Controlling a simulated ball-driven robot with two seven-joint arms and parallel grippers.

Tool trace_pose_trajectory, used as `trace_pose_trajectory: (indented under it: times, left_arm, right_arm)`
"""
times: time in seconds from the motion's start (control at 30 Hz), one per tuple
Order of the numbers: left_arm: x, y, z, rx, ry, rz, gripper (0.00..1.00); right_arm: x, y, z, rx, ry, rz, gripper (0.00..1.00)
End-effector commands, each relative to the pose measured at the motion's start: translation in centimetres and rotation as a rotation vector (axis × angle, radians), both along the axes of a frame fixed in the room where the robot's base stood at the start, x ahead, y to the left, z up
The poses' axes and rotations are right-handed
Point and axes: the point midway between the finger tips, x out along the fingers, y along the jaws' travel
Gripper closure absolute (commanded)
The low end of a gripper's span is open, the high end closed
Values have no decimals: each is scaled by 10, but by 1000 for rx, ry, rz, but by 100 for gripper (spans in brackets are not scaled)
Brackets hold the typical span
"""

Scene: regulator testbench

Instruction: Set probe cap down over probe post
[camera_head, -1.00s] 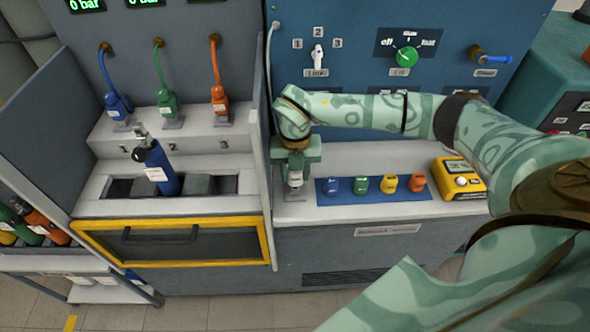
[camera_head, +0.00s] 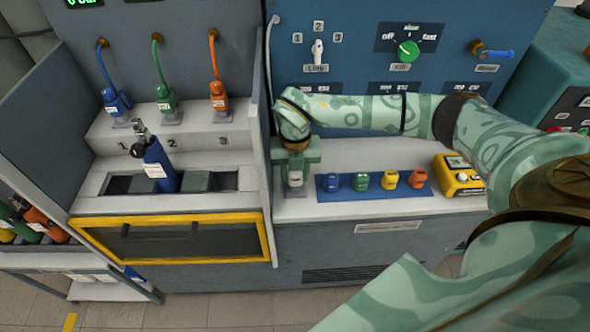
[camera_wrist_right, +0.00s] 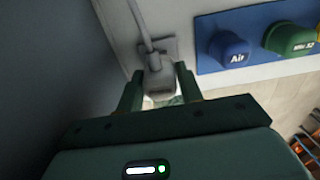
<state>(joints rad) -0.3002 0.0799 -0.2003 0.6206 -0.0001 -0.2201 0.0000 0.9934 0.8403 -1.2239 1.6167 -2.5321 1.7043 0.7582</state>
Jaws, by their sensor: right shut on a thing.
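My right gripper (camera_head: 296,178) points down at the left end of the white bench ledge. A small square grey plate (camera_wrist_right: 171,46) shows just behind the cap. I cannot make out the probe post separately, nor tell whether the cap is seated over it. My left gripper is not in view.
A blue strip (camera_head: 345,193) with blue, green, yellow and orange caps lies right of the gripper, with a yellow meter (camera_head: 459,175) beyond. A grey side wall (camera_head: 257,130) stands close on the left. A blue cylinder (camera_head: 160,165) leans in the left bay.

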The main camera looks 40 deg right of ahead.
Motion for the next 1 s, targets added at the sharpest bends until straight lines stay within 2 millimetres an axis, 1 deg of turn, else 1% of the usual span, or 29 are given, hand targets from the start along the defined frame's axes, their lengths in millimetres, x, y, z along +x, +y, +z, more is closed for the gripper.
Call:
trace_pose_trajectory:
  times: [0.77, 0.8, 0.87, 0.9, 1.0]
  left_arm:
    - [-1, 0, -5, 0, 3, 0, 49]
    - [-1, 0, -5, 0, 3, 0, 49]
    - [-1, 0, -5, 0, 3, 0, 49]
    - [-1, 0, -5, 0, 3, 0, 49]
    - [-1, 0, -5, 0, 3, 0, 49]
  right_arm:
    - [0, 0, -13, 0, 0, 0, 88]
    - [0, 0, -13, 0, 0, 0, 61]
    - [0, 0, -13, 0, 0, 0, 44]
    - [0, 0, -13, 0, 0, 0, 38]
    - [0, 0, -13, 0, 0, 0, 38]
